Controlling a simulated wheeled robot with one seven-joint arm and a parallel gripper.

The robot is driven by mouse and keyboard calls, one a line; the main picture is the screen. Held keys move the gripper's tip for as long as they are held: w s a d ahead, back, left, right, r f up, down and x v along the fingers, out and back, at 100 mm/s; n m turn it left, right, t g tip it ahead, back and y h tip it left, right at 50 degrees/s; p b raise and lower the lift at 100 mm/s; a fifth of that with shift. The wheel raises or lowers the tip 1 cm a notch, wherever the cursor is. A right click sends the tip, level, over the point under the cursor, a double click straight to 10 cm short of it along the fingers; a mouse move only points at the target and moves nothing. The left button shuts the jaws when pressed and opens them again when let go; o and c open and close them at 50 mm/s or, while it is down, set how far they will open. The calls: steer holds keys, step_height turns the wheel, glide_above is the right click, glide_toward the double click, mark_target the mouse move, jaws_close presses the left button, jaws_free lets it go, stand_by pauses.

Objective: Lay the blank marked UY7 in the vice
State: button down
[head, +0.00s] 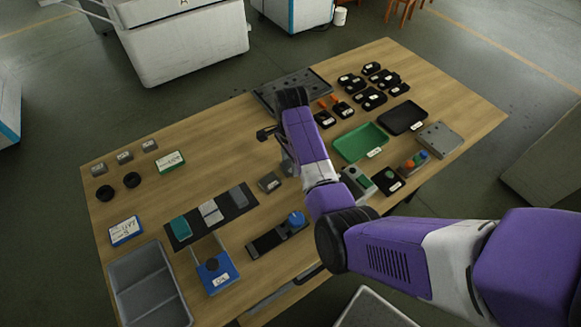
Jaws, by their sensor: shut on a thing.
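My gripper (287,164) hangs below the dark wrist, mostly hidden behind my purple arm. A grey block with a pale label (270,181) shows at its lower end, and my gripper appears shut on it. The label is too small to read, and I cannot tell the block's height above the table. Three grey blanks with pale labels (124,157) stand at the left; their marks are unreadable. A black device with a blue knob (266,242), which may be the vice, lies at the front middle, below and apart from the block.
A dark mat (182,242) bears several blocks. A green tray (360,142), black tray (403,117) and several black parts (370,98) fill the right. Bare wood (215,140) lies left of my wrist.

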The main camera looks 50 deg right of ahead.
steer(key=shift+r+p, duration=3.05)
steer(key=shift+r, duration=0.25)
steer(key=shift+d, duration=0.1)
